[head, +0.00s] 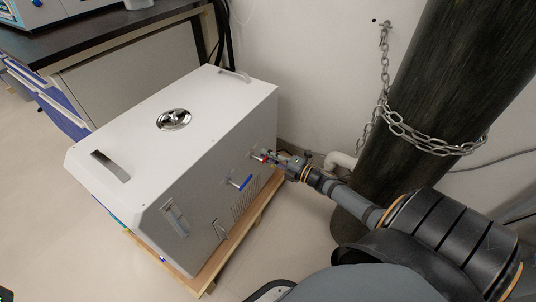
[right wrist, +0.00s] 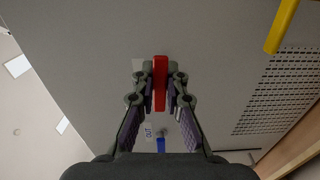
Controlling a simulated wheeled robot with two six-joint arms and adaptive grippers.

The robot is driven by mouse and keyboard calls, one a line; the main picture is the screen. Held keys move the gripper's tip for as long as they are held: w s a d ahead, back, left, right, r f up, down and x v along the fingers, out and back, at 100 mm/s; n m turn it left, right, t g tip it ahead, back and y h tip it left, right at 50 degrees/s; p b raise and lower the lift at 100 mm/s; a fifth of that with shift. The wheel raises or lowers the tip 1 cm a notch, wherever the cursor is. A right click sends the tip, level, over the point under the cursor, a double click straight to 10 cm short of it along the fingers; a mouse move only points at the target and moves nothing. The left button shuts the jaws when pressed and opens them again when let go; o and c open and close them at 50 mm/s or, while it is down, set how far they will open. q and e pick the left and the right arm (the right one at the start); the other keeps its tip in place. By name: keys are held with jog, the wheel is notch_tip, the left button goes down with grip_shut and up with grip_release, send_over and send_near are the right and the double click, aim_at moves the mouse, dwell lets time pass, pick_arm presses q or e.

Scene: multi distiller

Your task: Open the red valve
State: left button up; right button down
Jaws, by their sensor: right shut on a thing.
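The red valve handle (right wrist: 160,88) lies between my right fingertips in the right wrist view. My right gripper (right wrist: 160,80) is shut on it, with a finger on each side. In the head view the red valve (head: 262,157) is a small red spot on the side of the white distiller (head: 190,105), and my right gripper (head: 286,164) reaches it from the right. The valve's mount is hidden behind the fingers.
A blue handle (head: 240,183) sits on the same side panel. A yellow handle (right wrist: 282,25) is near the red one. A dark chained cylinder (head: 435,100) stands at the right, close to my arm. The distiller rests on a wooden pallet (head: 203,281). A bench (head: 110,38) stands behind.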

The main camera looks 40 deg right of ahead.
jog(key=shift+n, duration=0.4)
jog(key=c, duration=1.4)
grip_release()
jog(key=shift+r, duration=0.1)
jog(key=shift+o, duration=0.2)
jog(key=v, duration=0.7)
jog(key=shift+s, duration=0.3)
jog(key=shift+d, duration=0.1)
